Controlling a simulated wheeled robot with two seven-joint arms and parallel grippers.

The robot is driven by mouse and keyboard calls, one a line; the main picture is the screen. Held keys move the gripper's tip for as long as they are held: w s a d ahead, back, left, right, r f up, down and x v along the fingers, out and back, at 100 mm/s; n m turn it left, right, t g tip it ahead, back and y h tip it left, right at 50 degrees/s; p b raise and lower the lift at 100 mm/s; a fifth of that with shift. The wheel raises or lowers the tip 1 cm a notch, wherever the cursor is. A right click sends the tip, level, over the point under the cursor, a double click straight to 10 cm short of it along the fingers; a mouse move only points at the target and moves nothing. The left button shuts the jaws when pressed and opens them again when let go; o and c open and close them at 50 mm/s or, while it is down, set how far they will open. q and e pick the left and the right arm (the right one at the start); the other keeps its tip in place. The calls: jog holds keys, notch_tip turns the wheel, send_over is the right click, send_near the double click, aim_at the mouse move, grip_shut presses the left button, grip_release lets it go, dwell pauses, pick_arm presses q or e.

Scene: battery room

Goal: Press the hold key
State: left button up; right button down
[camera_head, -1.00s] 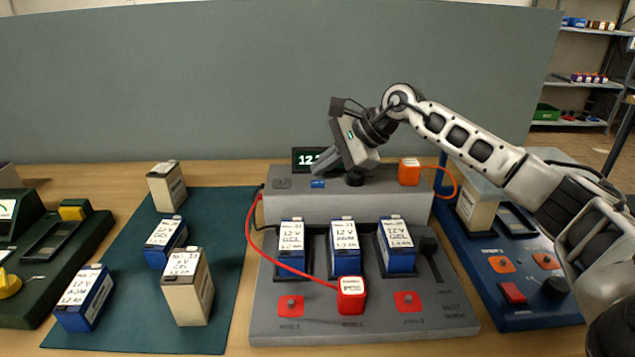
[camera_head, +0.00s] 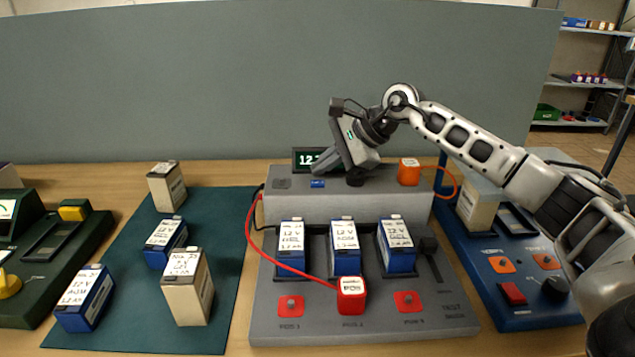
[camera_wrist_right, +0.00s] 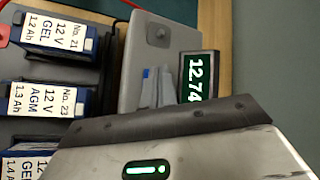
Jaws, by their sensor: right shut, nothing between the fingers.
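A small blue key (camera_head: 317,184) sits on the raised back of the grey test station (camera_head: 262,325), in front of the display (camera_head: 303,157); I cannot read a label on it. My right gripper (camera_head: 319,170) is shut and empty, tilted down to the left, with its tips just above or at the blue key. In the wrist view, the gripper tips (camera_wrist_right: 155,88) are beside the blue key (camera_wrist_right: 146,72), which they partly cover. I cannot tell whether they touch it. The display (camera_wrist_right: 197,77) reads 12.74. My left gripper is out of view.
Three blue batteries (camera_head: 344,240) stand in the station's bays. A red plug (camera_head: 351,294) on a red cable is at the middle front; an orange block (camera_head: 409,171) is right of the gripper. More batteries stand on the green mat (camera_head: 130,325). A blue station (camera_head: 540,318) is at right.

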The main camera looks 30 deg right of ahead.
aim_at(323, 183)
jog(key=shift+f, duration=0.1)
jog(key=shift+f+b, duration=0.3)
jog(key=shift+b, duration=0.1)
jog(key=shift+f+b, duration=0.35)
jog(key=shift+f, duration=0.1)
dwell(0.6)
jog(key=shift+r, duration=0.1)
jog(key=shift+r+p, duration=0.55)
jog(key=shift+r, duration=0.15)
jog(key=shift+r, duration=0.1)
jog(key=shift+r+p, duration=1.8)
jog(key=shift+r, duration=0.65)
